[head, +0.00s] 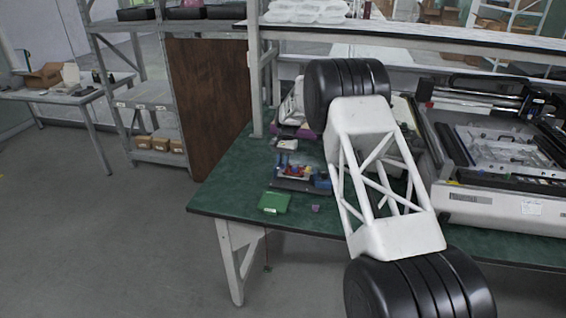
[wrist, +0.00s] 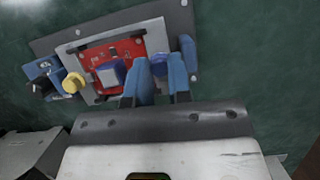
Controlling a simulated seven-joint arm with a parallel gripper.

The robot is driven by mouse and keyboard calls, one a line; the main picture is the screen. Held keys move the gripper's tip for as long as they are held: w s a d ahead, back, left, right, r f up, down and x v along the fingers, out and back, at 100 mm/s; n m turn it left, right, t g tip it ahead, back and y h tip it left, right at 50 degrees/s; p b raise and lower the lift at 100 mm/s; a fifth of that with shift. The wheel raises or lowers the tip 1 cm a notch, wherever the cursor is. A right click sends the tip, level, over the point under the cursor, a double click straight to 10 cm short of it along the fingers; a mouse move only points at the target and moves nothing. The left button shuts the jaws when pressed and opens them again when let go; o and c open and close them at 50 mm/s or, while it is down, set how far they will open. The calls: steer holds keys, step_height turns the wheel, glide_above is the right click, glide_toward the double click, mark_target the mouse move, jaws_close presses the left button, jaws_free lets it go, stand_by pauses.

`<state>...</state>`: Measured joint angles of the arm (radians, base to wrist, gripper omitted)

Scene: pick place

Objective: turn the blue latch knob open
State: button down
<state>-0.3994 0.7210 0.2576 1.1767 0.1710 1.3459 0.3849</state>
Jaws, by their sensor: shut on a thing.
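In the wrist view a grey fixture plate (wrist: 213,68) lies on the green table and carries a red circuit board (wrist: 92,68) with a blue block (wrist: 112,73) on it. A yellow knob (wrist: 73,82) is at the board's left. My gripper (wrist: 161,70) reaches in from below with two light blue fingers, just right of the board. The blue latch knob (wrist: 160,60) shows between the fingers, and they are shut on it. Another blue part (wrist: 188,48) stands right behind the right finger. In the head view my arm hides the gripper; the fixture's red board (head: 297,171) shows beside it.
In the head view a green box (head: 273,202) and a small purple piece (head: 315,208) lie near the table's front edge. A large machine (head: 500,190) fills the right of the table. A shelf (head: 400,35) runs above the table's back.

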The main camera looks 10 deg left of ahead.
stand_by(0.4)
steer(key=c, duration=1.1)
jaws_free()
steer(key=shift+o, duration=0.2)
